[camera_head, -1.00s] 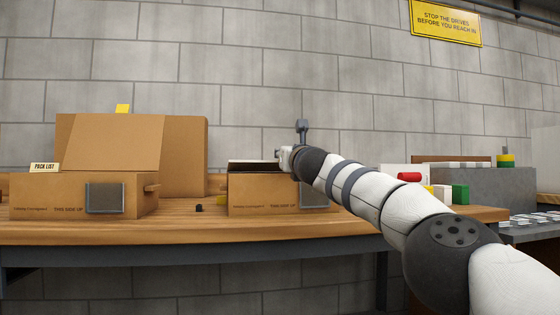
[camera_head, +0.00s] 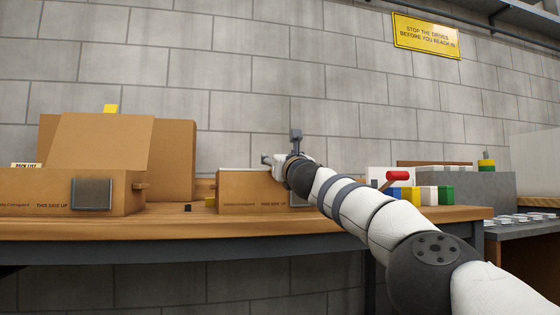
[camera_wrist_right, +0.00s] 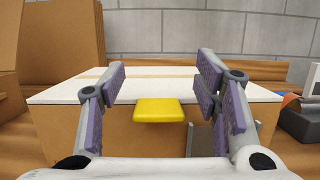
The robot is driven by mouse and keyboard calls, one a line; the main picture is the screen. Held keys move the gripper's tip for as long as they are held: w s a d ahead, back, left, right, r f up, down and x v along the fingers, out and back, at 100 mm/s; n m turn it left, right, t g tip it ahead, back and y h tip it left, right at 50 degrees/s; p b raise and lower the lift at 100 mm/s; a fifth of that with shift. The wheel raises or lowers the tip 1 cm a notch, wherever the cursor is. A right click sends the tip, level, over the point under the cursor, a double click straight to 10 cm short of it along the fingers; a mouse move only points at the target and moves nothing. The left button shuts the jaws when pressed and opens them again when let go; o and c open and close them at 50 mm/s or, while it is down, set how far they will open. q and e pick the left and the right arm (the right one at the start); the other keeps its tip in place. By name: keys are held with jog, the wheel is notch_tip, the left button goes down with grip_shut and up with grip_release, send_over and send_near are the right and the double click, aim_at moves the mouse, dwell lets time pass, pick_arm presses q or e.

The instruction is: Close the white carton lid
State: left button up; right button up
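The carton (camera_head: 240,192) with the white lid stands mid-table in the head view, partly behind my right arm. In the right wrist view the white lid (camera_wrist_right: 190,84) lies flat across the carton top, with a tan strip along it. A yellow tab (camera_wrist_right: 159,110) sticks out from the lid's front edge. My right gripper (camera_wrist_right: 162,78) is open, its purple-padded fingers to either side of the tab and apart from it. In the head view this gripper (camera_head: 274,161) is at the carton's top. My left gripper is not in view.
A larger brown carton (camera_head: 100,195) with a raised flap stands at the left. Coloured blocks (camera_head: 427,195), a red cylinder (camera_head: 397,175) and a grey box (camera_head: 470,187) are to the right. A small black object (camera_head: 187,208) lies between the cartons.

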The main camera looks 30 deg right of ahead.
jog(key=shift+s+a+r, duration=0.1)
jog(key=shift+a, duration=0.05)
jog(key=shift+s, duration=0.15)
jog(key=shift+s+f, duration=0.25)
jog(key=shift+s, duration=0.05)
jog(key=s+a, duration=0.2)
jog(key=s, duration=0.9)
jog(key=shift+s+a, duration=0.35)
jog(key=shift+a, duration=0.05)
